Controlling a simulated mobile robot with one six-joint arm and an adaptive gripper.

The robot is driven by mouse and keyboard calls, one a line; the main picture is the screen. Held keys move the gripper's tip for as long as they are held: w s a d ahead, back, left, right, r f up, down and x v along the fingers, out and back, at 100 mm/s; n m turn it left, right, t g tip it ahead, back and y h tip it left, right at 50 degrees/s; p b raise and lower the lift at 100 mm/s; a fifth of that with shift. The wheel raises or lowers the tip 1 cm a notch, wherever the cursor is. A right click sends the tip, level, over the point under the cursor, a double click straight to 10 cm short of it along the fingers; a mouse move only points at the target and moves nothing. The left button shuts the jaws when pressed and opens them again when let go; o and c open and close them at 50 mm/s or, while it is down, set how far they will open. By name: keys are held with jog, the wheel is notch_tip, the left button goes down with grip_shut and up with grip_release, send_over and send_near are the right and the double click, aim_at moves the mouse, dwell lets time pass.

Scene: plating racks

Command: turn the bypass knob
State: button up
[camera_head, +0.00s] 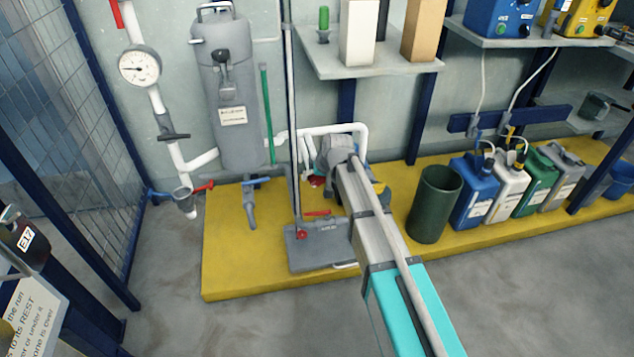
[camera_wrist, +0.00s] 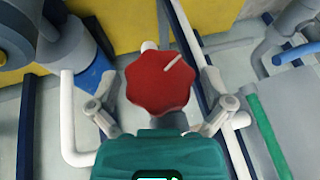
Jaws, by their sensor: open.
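The bypass knob (camera_wrist: 160,83) is red with a scalloped rim and a white line that points to the upper right in the wrist view. My gripper (camera_wrist: 161,105) is open, with one grey finger on each side of the knob. Gaps show between the fingers and the rim, so neither finger appears to touch it. In the head view a bit of red (camera_head: 316,181), probably the knob, shows beside the end of my arm. My arm hides most of that spot and the fingers there.
White pipes (camera_head: 335,131) and a grey tank (camera_head: 225,90) stand close by. A grey box (camera_head: 318,246) sits on the yellow plinth (camera_head: 235,275). A dark green bin (camera_head: 434,205) and several canisters (camera_head: 473,192) stand to the right. The floor in front is clear.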

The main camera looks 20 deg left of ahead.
dwell(0.3)
jog(key=c, duration=1)
jog(key=shift+o, duration=0.2)
jog(key=shift+t+h, duration=0.4)
jog(key=shift+h, duration=0.3)
jog(key=o, duration=1)
jog(key=shift+f, duration=0.1)
jog(key=shift+c, duration=0.2)
jog(key=shift+y, duration=0.4)
